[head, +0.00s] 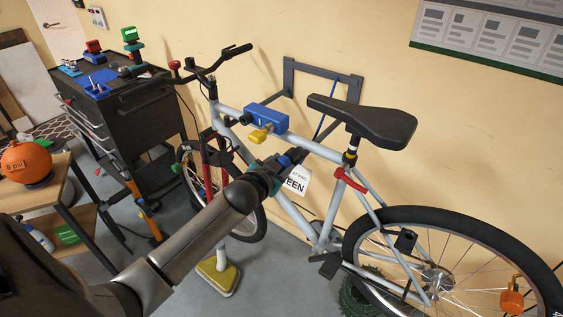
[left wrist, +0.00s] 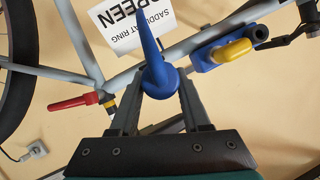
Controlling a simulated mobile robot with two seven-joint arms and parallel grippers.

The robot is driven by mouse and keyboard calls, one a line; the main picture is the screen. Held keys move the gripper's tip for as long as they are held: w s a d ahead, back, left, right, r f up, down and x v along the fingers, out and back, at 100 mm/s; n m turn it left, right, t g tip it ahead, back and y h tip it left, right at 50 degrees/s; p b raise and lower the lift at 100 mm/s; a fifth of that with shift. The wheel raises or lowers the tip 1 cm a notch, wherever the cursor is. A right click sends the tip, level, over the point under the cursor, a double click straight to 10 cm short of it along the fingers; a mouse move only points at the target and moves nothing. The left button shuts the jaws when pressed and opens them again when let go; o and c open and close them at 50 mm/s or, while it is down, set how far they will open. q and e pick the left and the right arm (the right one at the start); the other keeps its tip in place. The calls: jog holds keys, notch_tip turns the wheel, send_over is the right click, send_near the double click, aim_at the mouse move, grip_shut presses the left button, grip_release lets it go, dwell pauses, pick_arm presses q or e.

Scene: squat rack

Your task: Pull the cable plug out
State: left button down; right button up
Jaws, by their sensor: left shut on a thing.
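My left gripper (head: 284,163) is beside the bike's top tube, near the middle of the frame. In the left wrist view its two fingers (left wrist: 158,92) are closed around a blue, rounded piece with a tapering blue cable (left wrist: 150,40), which looks like the cable plug. The blue lock box (head: 266,118), with a yellow key-like knob (head: 260,134), is on the top tube; it also shows in the left wrist view (left wrist: 205,60). A gap shows between the held blue piece and the box. My right gripper is not in view.
The bicycle (head: 325,152) stands along the wall by a grey wall bracket (head: 290,78). A white tag (head: 297,180) hangs behind my gripper. A black tool cart (head: 140,112) and a table with an orange ball (head: 26,163) are at left.

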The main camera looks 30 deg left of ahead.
pick_arm(q)
jog(key=shift+s+p, duration=0.35)
jog(key=shift+s, duration=0.1)
jog(key=shift+s+a+p, duration=0.1)
jog(key=shift+s+p, duration=0.6)
jog(key=shift+s, duration=0.35)
jog(key=s+p, duration=0.3)
jog(key=s, duration=0.3)
jog(key=shift+s+a, duration=0.3)
